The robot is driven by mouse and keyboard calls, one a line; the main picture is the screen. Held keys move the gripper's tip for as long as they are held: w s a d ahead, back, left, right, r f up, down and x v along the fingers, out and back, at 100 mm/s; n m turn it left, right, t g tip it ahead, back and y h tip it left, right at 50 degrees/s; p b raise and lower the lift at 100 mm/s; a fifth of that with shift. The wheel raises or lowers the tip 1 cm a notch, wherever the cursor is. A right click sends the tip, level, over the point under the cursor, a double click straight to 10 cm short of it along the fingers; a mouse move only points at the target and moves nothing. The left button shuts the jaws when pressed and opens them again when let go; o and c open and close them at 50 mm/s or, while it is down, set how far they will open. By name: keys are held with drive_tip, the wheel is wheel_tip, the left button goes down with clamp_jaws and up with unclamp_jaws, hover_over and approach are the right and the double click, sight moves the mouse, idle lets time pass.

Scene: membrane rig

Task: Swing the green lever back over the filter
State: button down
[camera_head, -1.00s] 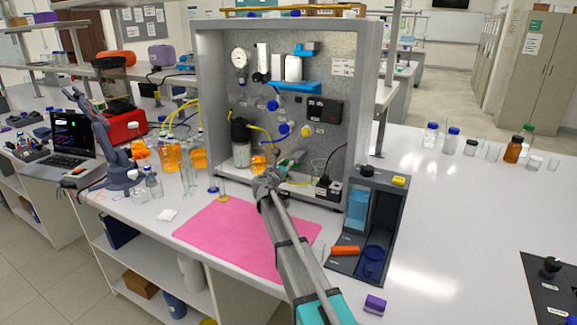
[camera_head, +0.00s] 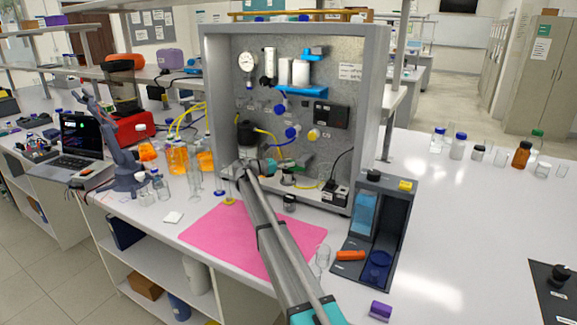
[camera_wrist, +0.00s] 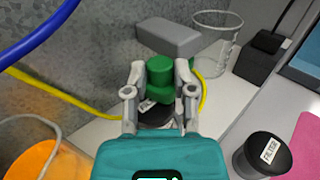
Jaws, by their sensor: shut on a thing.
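In the wrist view the green lever (camera_wrist: 160,70) shows as a short green knob of stacked round parts. My gripper (camera_wrist: 160,78) is shut on it, with one finger on each side. Below it, between the fingers, is a dark round part with a white label, partly hidden. A black-topped jar labelled FILTER (camera_wrist: 268,150) stands apart on the bench at lower right; in the head view it shows as a small dark jar (camera_head: 290,202) in front of the rig. In the head view my gripper (camera_head: 284,171) is at the rig's lower front, where the lever is hard to make out.
A grey block (camera_wrist: 170,37) and a clear beaker (camera_wrist: 218,45) stand behind the lever. A yellow tube (camera_wrist: 65,92) and a blue tube (camera_wrist: 38,38) run close by on the left. The pink mat (camera_head: 215,232) lies in front of the rig (camera_head: 379,110).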

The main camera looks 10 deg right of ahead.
drive_tip(key=shift+w+m+g, duration=0.35)
drive_tip(key=shift+m+g, duration=0.35)
drive_tip(key=shift+g, duration=0.4)
drive_tip(key=shift+d, duration=0.1)
drive_tip(key=shift+c, duration=2.2)
unclamp_jaws()
drive_tip(key=shift+s+t, duration=0.25)
drive_tip(key=shift+t, duration=0.15)
